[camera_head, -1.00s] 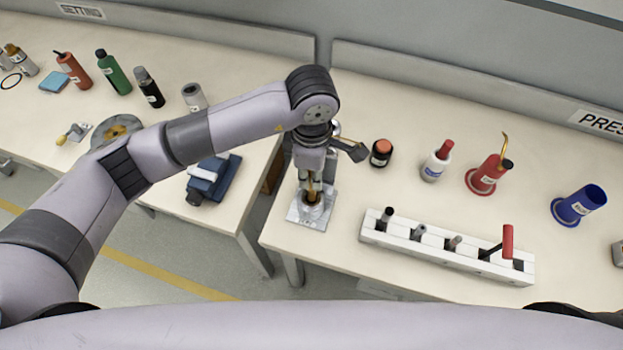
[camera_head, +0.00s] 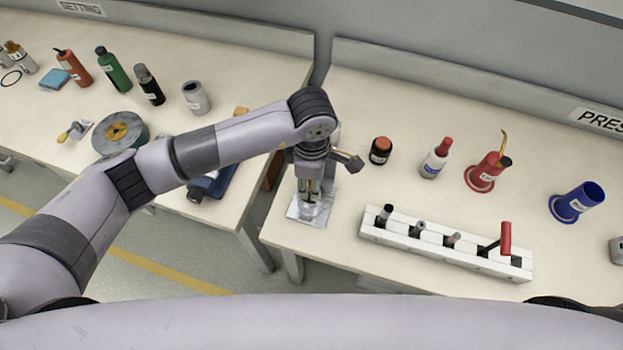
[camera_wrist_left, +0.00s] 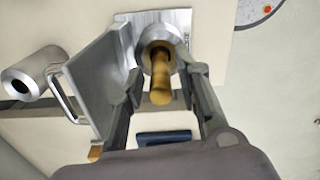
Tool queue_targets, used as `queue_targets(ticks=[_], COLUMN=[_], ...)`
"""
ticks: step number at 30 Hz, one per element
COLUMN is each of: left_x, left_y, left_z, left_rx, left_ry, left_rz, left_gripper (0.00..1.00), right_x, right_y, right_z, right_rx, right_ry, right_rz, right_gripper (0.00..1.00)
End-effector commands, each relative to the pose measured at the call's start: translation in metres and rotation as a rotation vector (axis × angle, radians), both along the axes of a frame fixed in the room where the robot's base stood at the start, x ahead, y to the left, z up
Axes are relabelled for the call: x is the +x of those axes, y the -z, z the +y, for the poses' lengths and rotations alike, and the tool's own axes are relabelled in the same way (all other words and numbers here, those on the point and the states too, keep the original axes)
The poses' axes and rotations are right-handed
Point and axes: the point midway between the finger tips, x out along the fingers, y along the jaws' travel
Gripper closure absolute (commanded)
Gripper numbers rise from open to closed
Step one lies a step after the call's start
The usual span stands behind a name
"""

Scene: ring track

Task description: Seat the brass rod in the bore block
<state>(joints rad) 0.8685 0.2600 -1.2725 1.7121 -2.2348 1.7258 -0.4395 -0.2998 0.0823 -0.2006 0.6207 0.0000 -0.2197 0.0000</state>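The bore block (camera_head: 309,207) is a silver round block on a metal plate, at the near left corner of the right bench. The brass rod (camera_wrist_left: 160,78) stands in its bore, with its upper part showing above the rim in the left wrist view. My left gripper (camera_head: 311,192) is right over the block, pointing down. In the left wrist view its two fingers (camera_wrist_left: 166,78) are on either side of the rod, with a gap on each side. In the head view the fingers hide most of the rod. My right gripper is not in view.
A white rack (camera_head: 447,248) with several tools stands right of the block. Behind are an orange-capped jar (camera_head: 381,151), a white bottle (camera_head: 434,163), a red holder (camera_head: 485,173) and a blue cup (camera_head: 577,202). A floor gap separates the left bench, with a dark blue thing (camera_head: 213,185).

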Motion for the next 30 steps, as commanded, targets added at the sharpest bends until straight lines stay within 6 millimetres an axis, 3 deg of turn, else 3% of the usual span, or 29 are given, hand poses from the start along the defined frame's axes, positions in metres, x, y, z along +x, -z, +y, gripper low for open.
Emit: queue_targets(ticks=[12, 14, 24, 30], left_x=[0.0, 0.001, 0.002, 0.001], left_y=[-0.005, -0.009, -0.079, -0.111], left_z=[0.0, 0.0, 0.0, -0.001], left_rx=[0.0, -0.002, -0.001, -0.002], left_ry=[0.0, 0.0, 0.001, 0.001], left_rz=[0.001, -0.004, -0.007, -0.004], left_gripper=[0.65, 0.65, 0.65, 0.65], right_x=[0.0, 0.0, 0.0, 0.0], right_y=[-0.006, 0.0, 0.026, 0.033], right_z=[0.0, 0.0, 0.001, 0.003], right_rx=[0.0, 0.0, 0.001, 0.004], right_ry=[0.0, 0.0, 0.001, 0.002], right_rz=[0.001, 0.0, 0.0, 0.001], right_gripper=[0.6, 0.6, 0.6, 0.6])
